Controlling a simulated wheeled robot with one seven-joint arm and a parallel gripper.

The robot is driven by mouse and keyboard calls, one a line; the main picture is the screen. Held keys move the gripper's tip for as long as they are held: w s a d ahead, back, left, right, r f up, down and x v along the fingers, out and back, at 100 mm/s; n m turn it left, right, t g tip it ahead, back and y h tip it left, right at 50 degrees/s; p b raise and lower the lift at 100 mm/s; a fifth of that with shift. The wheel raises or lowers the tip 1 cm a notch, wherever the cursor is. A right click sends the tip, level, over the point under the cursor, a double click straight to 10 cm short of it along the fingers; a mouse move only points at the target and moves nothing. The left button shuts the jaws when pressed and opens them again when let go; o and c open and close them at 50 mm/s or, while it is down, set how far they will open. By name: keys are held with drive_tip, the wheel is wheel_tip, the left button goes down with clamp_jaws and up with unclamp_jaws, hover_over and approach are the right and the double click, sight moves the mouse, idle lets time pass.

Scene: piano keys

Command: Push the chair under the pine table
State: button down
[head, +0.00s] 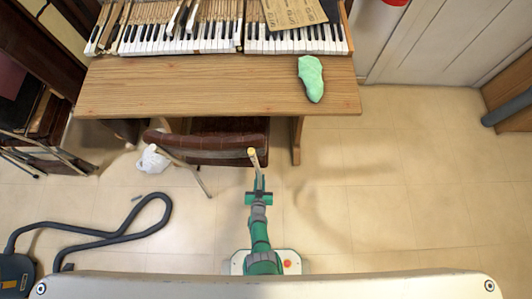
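The pine table (205,87) stands at the top of the head view with its front edge toward me. The chair, with a dark brown padded back (205,144) and light wooden posts, stands at the table's front edge. Part of its seat shows under the tabletop, and the rest is hidden. My gripper (260,182) is on the floor side of the chair, just below the lower end of its right back post. I cannot tell whether it touches the post or whether its fingers are apart.
Piano keys (180,46), a cardboard sheet (293,12) and a green cloth (311,78) lie on the table. A white crumpled bag (153,161) and a vacuum hose (95,237) lie on the left floor. The right floor (410,180) is clear.

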drive_tip(key=c, duration=1.4)
unclamp_jaws()
drive_tip(key=shift+w+r, duration=0.2)
drive_tip(key=shift+w, duration=0.05)
drive_tip(key=shift+o, duration=0.2)
drive_tip(key=shift+s+f, duration=0.1)
drive_tip(key=shift+s, duration=0.05)
drive_tip(key=shift+s+f, duration=0.1)
drive_tip(key=shift+s, duration=0.4)
drive_tip(key=s, duration=0.9)
drive_tip(key=shift+a, duration=0.15)
drive_tip(key=shift+s, duration=0.1)
